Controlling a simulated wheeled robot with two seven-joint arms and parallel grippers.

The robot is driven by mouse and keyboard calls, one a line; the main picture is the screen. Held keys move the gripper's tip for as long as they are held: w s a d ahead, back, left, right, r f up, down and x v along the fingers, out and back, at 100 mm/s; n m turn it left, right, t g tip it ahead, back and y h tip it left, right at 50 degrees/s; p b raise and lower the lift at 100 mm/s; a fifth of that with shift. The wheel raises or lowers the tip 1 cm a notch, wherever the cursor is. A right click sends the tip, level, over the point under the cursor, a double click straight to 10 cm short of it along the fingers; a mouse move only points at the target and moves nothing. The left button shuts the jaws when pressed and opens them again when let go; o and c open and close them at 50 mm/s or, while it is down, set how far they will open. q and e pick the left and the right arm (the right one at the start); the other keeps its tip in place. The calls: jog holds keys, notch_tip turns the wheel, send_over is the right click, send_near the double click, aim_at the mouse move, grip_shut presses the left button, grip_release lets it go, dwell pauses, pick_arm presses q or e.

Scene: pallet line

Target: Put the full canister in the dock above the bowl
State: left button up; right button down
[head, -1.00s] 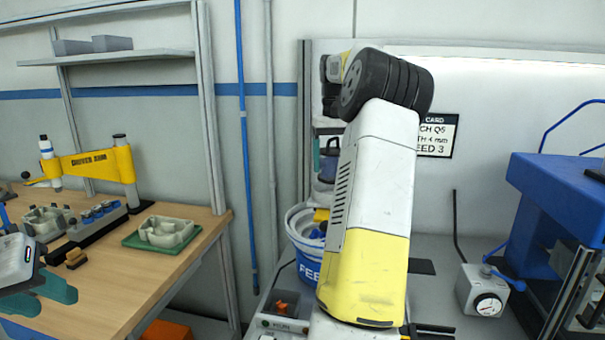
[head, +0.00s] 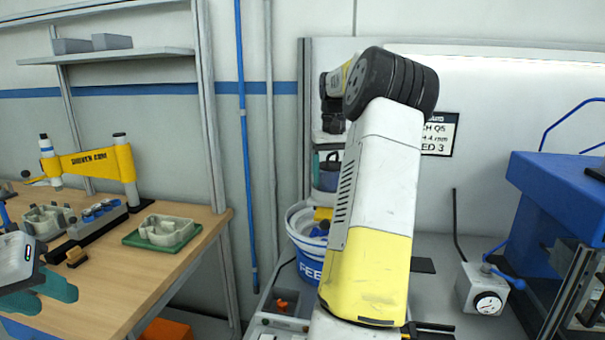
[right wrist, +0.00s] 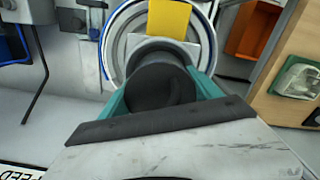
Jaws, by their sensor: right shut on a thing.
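My right gripper (right wrist: 160,92) is shut on the canister (right wrist: 160,85), whose dark round end shows between the teal fingers in the right wrist view. In the head view the blue-grey canister (head: 327,177) stands over the bowl, partly hidden by my right arm. The bowl (head: 297,217) has a white rim and a blue body marked FEED; its round rim (right wrist: 107,50) also shows beyond the canister in the wrist view. A grey curved piece (right wrist: 160,45) lies by the canister's far side; I cannot tell whether they touch. My left gripper (head: 50,296) is at the far left, its teal fingers apart and empty.
A wooden bench (head: 165,275) at left bears a yellow arm (head: 95,163) and a green tray (head: 190,238). A blue machine (head: 555,200) stands at right, with a gauge box (head: 482,290) beside it.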

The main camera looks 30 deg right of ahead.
jog(key=shift+c, duration=0.7)
grip_release()
jog(key=shift+r, duration=0.15)
